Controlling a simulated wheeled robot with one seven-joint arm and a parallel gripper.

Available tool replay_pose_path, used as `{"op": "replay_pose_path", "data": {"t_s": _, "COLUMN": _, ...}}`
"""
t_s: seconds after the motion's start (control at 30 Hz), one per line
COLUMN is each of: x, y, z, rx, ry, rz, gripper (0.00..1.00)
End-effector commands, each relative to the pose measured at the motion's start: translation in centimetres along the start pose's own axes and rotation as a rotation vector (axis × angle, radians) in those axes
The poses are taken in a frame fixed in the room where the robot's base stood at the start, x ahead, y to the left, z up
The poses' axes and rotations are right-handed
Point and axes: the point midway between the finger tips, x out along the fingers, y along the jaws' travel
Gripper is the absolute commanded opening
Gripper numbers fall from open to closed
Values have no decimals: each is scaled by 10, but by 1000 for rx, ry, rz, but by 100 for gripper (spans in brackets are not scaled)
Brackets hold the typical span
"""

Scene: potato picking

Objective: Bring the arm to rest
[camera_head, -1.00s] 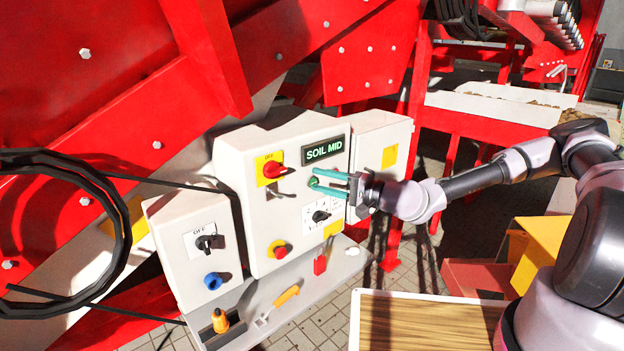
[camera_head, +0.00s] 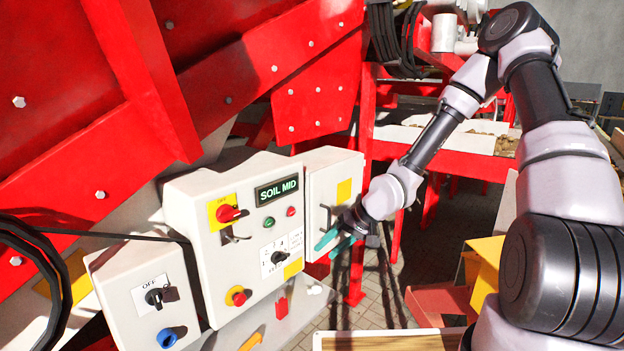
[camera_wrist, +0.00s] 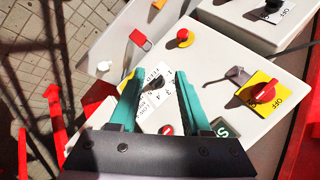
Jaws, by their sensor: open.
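My gripper (camera_head: 335,242) has two teal fingers and is open and empty. In the head view it is in front of the right-hand grey box (camera_head: 322,190), to the right of the main control box (camera_head: 200,200). In the wrist view my gripper (camera_wrist: 160,100) points over the main box's face (camera_wrist: 222,60), with the black selector knob (camera_wrist: 154,87) showing between the fingers. The fingers look apart from the panel. My arm rises from the gripper to a bent elbow at the upper right.
The main box carries a SOIL MID display (camera_head: 277,190), a red rotary switch (camera_head: 228,213), a green button (camera_head: 268,222) and a red-on-yellow button (camera_head: 237,296). A box with an OFF switch (camera_head: 154,297) stands left. Red machine frames (camera_head: 100,80) surround the boxes. A yellow bin (camera_head: 483,268) is right.

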Motion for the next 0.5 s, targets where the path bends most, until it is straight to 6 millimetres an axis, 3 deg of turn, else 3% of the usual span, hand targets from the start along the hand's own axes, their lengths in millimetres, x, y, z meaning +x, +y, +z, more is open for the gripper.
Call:
{"op": "replay_pose_path", "data": {"t_s": 0.23, "x": -89, "y": 38, "z": -26, "rx": -46, "ry": 39, "rz": 323, "gripper": 48}}
{"op": "replay_pose_path", "data": {"t_s": 0.5, "x": -205, "y": 37, "z": -39, "rx": 0, "ry": 136, "rz": 561, "gripper": 48}}
